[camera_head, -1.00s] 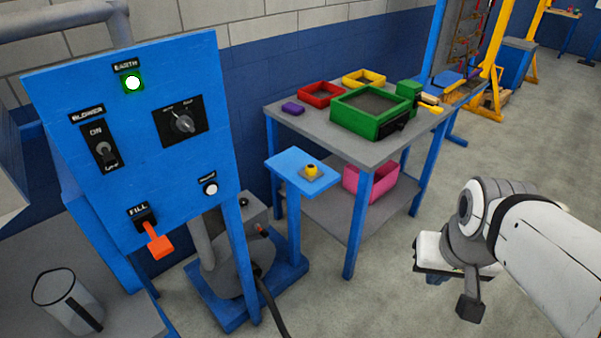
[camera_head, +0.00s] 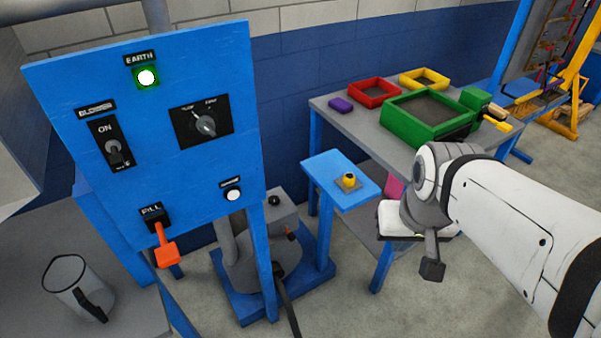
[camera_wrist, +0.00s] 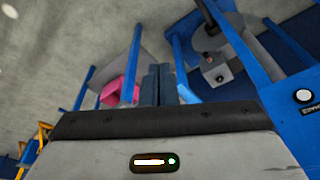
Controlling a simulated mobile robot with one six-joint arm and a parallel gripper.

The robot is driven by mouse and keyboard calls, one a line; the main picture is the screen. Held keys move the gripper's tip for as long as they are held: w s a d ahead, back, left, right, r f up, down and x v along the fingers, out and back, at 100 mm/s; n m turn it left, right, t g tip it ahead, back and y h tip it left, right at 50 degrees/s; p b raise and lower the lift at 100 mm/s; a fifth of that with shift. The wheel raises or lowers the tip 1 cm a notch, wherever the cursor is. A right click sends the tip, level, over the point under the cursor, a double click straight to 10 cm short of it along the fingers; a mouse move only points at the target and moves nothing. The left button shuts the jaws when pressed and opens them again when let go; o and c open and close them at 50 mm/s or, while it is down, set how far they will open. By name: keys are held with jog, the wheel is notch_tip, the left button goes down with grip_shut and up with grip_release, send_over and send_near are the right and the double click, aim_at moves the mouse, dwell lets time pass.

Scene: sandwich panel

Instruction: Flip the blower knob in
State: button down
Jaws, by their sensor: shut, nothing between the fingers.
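The blue control panel (camera_head: 82,185) stands at the left of the head view. Its blower switch (camera_head: 114,150) is a small grey toggle on a black plate, marked ON above, below the BLOWER label (camera_head: 95,108). Its exact tilt is too small to tell. My gripper is shut and empty; its two dark fingers (camera_wrist: 159,72) lie together in the wrist view. In the head view my wrist hangs right of the panel, well apart from it, and the fingers are hard to make out. The wrist view shows only the panel's edge, not the blower switch.
The panel also carries a rotary knob (camera_head: 205,125), a lit earth lamp (camera_head: 146,77), a white button (camera_head: 233,195) and an orange fill lever (camera_head: 165,248). A low blue stand (camera_head: 325,171) and a table (camera_head: 352,120) with coloured trays lie right of the panel. A jug (camera_head: 72,283) stands lower left.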

aim_at(293, 240)
jog(key=w+a+f+m+t+b, duration=0.25)
jog(key=w+f+b, duration=0.55)
jog(key=w+f, duration=0.45)
jog(key=w+a+f+m+t+b, duration=0.1)
jog(key=w+f+m+t+b, duration=0.2)
jog(key=w+f+b, duration=0.95)
jog(key=a+f+m+t+y+b, duration=0.2)
jog(key=a+f+m+y+b, duration=0.1)
jog(key=f, duration=1)
jog(key=s+a+f+m+t+y+b, duration=0.1)
jog(key=a+f+m+t+y+b, duration=0.1)
jog(key=f, duration=1.1)
jog(key=a+m+y+b, duration=0.1)
jog(key=a+y+b, duration=0.1)
jog(key=a+y, duration=0.1)
jog(key=shift+s+a+f, duration=0.3)
jog(key=shift+a, duration=0.6)
jog(key=b+x, duration=0.1)
jog(key=x, duration=0.3)
jog(key=b+x, duration=0.1)
jog(key=x, duration=0.3)
jog(key=r+b+x, duration=0.1)
jog(key=x, duration=0.4)
jog(key=shift+w, duration=0.3)
jog(key=shift+w+a+r+t, duration=0.1)
jog(key=shift+w+a+t, duration=0.1)
jog(key=shift+w+t, duration=0.1)
